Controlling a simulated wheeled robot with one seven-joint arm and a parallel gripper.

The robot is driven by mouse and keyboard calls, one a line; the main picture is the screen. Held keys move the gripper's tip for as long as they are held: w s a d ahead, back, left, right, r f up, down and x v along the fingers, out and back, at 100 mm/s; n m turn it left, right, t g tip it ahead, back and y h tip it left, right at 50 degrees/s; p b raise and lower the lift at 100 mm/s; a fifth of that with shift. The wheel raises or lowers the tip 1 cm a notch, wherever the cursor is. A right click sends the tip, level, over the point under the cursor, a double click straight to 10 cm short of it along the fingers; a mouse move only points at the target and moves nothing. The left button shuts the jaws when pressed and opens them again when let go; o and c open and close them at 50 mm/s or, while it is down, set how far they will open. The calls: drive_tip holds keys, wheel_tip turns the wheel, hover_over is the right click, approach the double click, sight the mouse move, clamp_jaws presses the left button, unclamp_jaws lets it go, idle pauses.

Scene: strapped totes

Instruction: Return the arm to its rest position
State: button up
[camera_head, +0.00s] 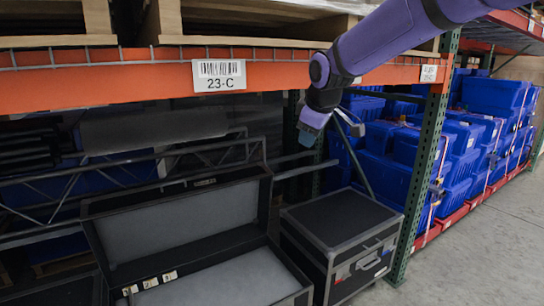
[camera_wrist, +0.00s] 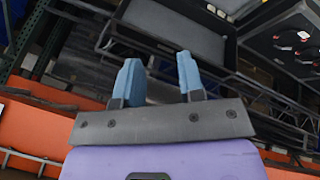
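My purple arm reaches in from the upper right of the head view, in front of the orange shelf beam. My gripper (camera_head: 330,122) hangs from it, pointing down, just below the beam and in front of the rack upright. In the wrist view my gripper (camera_wrist: 160,80) shows two blue fingers standing well apart with nothing between them. It touches nothing that I can see.
An open black case (camera_head: 175,220) with grey lining and a closed black case (camera_head: 340,225) stand below the beam. The orange beam (camera_head: 130,75) crosses at arm height, beside a green upright (camera_head: 425,165). Stacked blue totes (camera_head: 390,160) stand right. Grey floor (camera_head: 480,255) is clear.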

drive_tip(key=s+d+r+m+h, duration=0.15)
drive_tip(key=s+d+m, duration=0.25)
drive_tip(key=s+d, duration=0.7)
drive_tip(key=s+d+r+m, duration=0.2)
drive_tip(key=s+d+m, duration=0.4)
drive_tip(key=s, duration=0.9)
drive_tip(key=s+d+f+m, duration=0.1)
drive_tip(key=s+d+f, duration=0.1)
drive_tip(key=s, duration=0.3)
drive_tip(key=s+d+f+m, duration=0.1)
drive_tip(key=s+f, duration=0.1)
drive_tip(key=s, duration=0.2)
drive_tip(key=shift+s+d+f+g, duration=0.3)
drive_tip(key=shift+s+d+f, duration=0.05)
drive_tip(key=shift+s+d, duration=0.05)
drive_tip(key=shift+a, duration=0.1)
